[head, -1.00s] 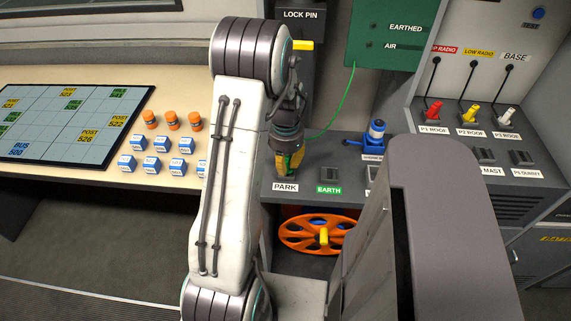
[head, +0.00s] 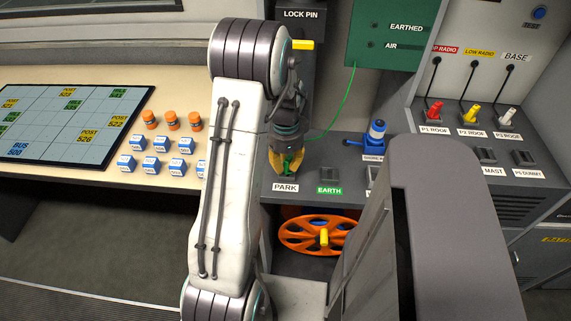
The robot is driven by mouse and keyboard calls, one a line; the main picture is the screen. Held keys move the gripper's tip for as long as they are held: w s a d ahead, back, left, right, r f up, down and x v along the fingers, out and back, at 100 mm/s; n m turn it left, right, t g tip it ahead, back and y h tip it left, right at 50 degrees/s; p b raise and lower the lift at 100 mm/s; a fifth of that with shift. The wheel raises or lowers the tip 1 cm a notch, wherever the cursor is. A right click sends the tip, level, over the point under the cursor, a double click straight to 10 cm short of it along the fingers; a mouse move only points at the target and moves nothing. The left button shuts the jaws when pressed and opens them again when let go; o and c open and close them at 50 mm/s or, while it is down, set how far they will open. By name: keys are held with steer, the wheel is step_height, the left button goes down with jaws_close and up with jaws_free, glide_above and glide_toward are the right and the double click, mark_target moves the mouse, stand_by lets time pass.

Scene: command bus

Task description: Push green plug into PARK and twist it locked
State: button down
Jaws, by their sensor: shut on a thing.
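My gripper (head: 286,164) points down over the PARK socket, just behind the white PARK label (head: 286,188). Its yellow fingers are shut on the green plug (head: 288,163), of which only a small part shows between them. A thin green cable (head: 346,103) runs from the green EARTHED/AIR panel (head: 388,38) down towards the plug. The fingers hide the PARK socket, so I cannot tell how deep the plug sits or whether it is locked. The EARTH socket (head: 330,174) stands empty to the right, above its green label.
A blue fitting (head: 375,133) stands right of the sockets. An orange reel (head: 311,236) is below the shelf. Red, yellow and white plugs (head: 470,113) sit on the right console. Orange and blue-white blocks (head: 157,144) stand left of my arm.

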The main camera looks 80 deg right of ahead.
steer(key=shift+s+d+m, duration=0.1)
steer(key=shift+d+m, duration=0.25)
steer(key=shift+m, duration=0.15)
steer(key=c, duration=1.3)
jaws_free()
steer(key=shift+s, duration=0.1)
steer(key=shift+o, duration=1)
steer(key=shift+a, duration=0.1)
steer(key=shift+r, duration=0.1)
